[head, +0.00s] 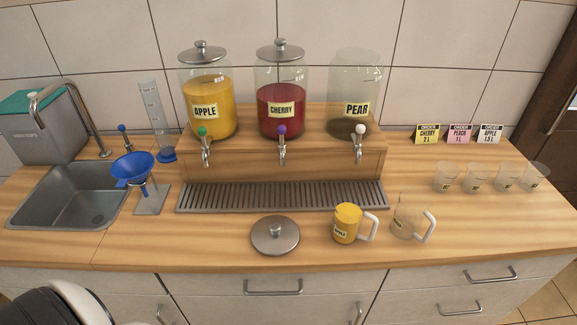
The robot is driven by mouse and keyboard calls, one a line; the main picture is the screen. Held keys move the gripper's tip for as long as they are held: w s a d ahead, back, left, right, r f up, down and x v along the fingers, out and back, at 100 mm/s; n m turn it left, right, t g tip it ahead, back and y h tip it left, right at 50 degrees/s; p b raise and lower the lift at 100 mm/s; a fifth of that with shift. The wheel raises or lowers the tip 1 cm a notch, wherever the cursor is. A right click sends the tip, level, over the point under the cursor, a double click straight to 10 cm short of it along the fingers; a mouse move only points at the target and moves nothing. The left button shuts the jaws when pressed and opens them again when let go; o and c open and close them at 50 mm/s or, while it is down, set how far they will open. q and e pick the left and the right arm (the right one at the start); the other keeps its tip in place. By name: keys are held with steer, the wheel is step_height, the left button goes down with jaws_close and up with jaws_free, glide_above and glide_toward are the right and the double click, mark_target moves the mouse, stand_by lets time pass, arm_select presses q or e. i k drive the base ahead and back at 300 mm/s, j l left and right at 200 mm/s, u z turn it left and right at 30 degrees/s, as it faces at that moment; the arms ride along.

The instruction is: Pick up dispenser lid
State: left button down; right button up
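A round grey metal dispenser lid (275,236) with a small knob on top lies on the wooden counter, in front of the drip tray and left of the yellow-filled mug. The pear dispenser (356,82) at the right of the wooden stand has no lid and looks nearly empty. The apple dispenser (208,103) and the cherry dispenser (281,101) both wear metal lids. Neither of my grippers shows in the head view.
An apple mug (346,223) and a clear mug (406,222) stand right of the lid. The drip tray (280,197) lies behind it. A blue funnel (133,169) on a stand and a sink (68,197) are left. Several cups (476,178) stand right.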

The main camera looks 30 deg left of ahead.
mark_target(275, 234)
steer(key=u, duration=1.05)
